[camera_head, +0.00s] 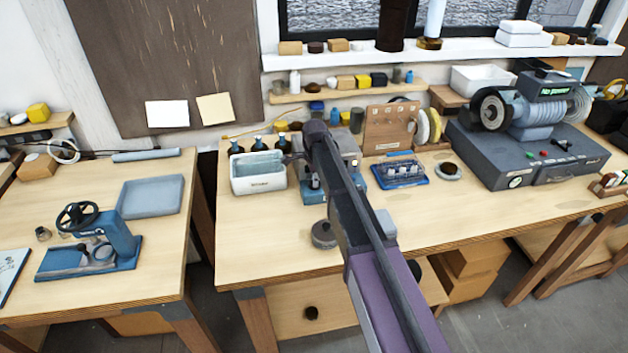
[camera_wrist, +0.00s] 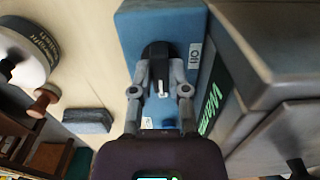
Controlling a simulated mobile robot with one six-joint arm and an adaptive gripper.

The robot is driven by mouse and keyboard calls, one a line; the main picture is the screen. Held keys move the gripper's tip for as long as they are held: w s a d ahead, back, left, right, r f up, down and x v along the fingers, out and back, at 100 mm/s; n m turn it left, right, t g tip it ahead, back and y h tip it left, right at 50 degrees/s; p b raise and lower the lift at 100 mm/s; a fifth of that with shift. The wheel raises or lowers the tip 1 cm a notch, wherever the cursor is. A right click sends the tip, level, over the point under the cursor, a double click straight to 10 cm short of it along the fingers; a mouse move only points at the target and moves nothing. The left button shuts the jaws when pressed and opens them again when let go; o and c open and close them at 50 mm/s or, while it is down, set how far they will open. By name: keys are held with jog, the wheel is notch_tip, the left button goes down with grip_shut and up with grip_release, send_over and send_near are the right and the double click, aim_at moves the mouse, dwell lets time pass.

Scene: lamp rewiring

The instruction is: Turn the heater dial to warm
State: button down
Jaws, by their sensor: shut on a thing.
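The heater dial (camera_wrist: 157,62) is a black knob with a white pointer mark. It sits on the blue face of the heater (camera_wrist: 185,25), which also shows in the head view (camera_head: 313,196) as a blue base behind my arm. My gripper (camera_wrist: 159,85) is shut on the dial, with one finger on each side. A white label (camera_wrist: 195,55) is beside the dial, and another pale label shows partly between the fingers. A green lit display (camera_wrist: 215,105) on the dark side next to it appears to read "Warm". In the head view my arm hides the dial and fingertips.
A white tub (camera_head: 258,183) stands close left of the heater, with dark bottles behind it. A round grey item (camera_head: 323,235) and a grey block (camera_head: 386,222) lie in front. A blue rack (camera_head: 401,172) stands right. The bench's front left is clear.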

jog(key=shift+s+d, duration=0.1)
jog(key=shift+s, duration=0.05)
jog(key=c, duration=0.6)
grip_release()
jog(key=shift+r, duration=0.1)
